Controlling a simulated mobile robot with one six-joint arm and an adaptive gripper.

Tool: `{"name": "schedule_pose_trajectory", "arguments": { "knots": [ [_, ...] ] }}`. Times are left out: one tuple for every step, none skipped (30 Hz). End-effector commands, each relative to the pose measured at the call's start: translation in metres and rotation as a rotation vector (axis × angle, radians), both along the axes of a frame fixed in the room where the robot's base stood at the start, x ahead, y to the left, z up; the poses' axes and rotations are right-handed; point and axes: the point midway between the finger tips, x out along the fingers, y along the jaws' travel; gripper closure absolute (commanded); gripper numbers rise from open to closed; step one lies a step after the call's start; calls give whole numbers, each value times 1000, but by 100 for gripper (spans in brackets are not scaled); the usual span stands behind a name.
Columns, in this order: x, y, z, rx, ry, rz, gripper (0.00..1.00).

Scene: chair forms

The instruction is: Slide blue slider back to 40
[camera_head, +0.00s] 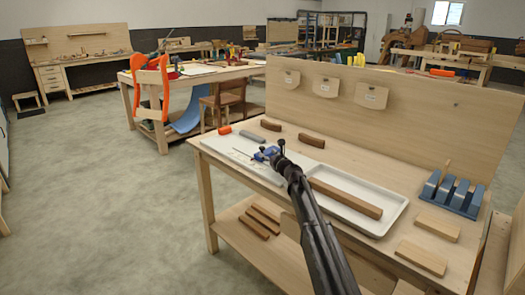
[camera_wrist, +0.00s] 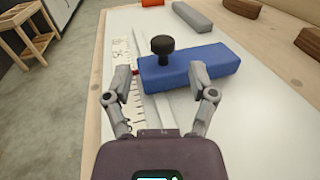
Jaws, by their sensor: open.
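The blue slider (camera_wrist: 190,69) is a blue block with a black knob (camera_wrist: 162,46) on top. In the wrist view it lies across a pale rail beside a white scale (camera_wrist: 136,96) with dark tick marks and a red mark near its left end. The scale's numbers are too small to read. My gripper (camera_wrist: 161,82) is open, with one finger at the slider's left end and the other in front of its near face; I cannot tell whether they touch it. In the head view the slider (camera_head: 262,155) shows small, partly hidden by my arm at the white board (camera_head: 235,146).
A white tray (camera_head: 385,222) holding a long wooden bar (camera_head: 345,197) lies to the right. A grey block (camera_wrist: 193,17) and an orange piece (camera_wrist: 152,3) lie beyond the slider. A blue rack (camera_head: 450,193) stands at the bench's right. Several wooden blocks lie about the bench.

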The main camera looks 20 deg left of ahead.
Motion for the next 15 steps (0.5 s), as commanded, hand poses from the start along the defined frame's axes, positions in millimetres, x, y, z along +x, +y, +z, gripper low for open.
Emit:
{"name": "schedule_pose_trajectory", "arguments": {
  "knots": [
    [6, 7, 0, 0, 0, 1, 27],
    [8, 9, 0, 0, 0, 1, 27],
    [12, 13, 0, 0, 0, 1, 27],
    [14, 16, 0, 0, 0, 1, 27],
    [16, 19, 0, 0, 0, 1, 27],
    [19, 23, 0, 0, 0, 1, 27],
    [21, 26, 0, 0, 0, 1, 27],
    [23, 28, 0, 0, 0, 1, 27],
    [25, 32, 0, 0, 0, 1, 27],
    [27, 34, 0, 0, 0, 1, 27],
    [28, 36, 0, 0, 0, 1, 27],
    [30, 38, 0, 0, 0, 1, 27],
    [31, 40, 0, 0, 0, 1, 27],
    [32, 41, 0, 0, 0, 1, 27],
    [32, 42, 0, 0, 0, 1, 27]
  ]
}}
